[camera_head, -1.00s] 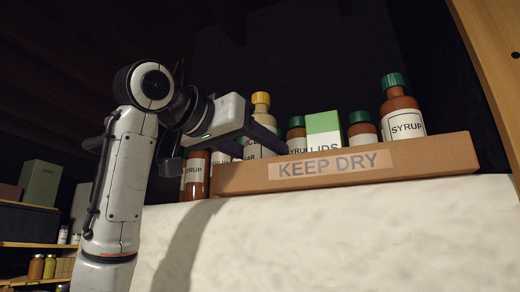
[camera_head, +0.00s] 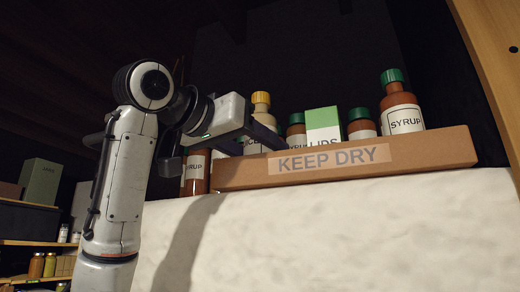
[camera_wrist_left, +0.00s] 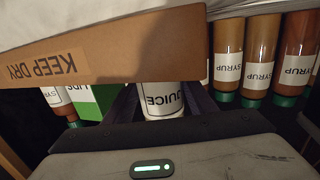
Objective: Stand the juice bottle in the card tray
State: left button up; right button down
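The juice bottle has a yellow cap (camera_head: 261,99) and a white label; it also shows in the left wrist view (camera_wrist_left: 163,101). It is upright behind the front wall of the brown card tray (camera_head: 430,152), marked KEEP DRY, near its left end. The wall hides its base, so I cannot tell whether it touches the tray floor. My left gripper (camera_head: 272,140) has its fingers on either side of the bottle and appears shut on it. The tray also shows in the left wrist view (camera_wrist_left: 150,48). My right gripper is out of view.
A green and white lids box (camera_head: 322,120) and green-capped syrup bottles (camera_head: 402,112) show above the tray wall to the right. Another syrup bottle (camera_head: 195,172) stands beside the tray's left end. Several syrup bottles (camera_wrist_left: 258,62) line up there in the left wrist view.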

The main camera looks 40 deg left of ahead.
pick_arm(q)
jog(key=o, duration=0.4)
jog(key=s, duration=0.3)
jog(key=s+b, duration=0.1)
jog(key=s, duration=0.3)
jog(key=s+b, duration=0.1)
jog(key=s, duration=0.2)
jog(key=shift+s+a+r, duration=0.15)
jog(key=shift+s+r, duration=0.05)
jog(key=shift+r, duration=0.1)
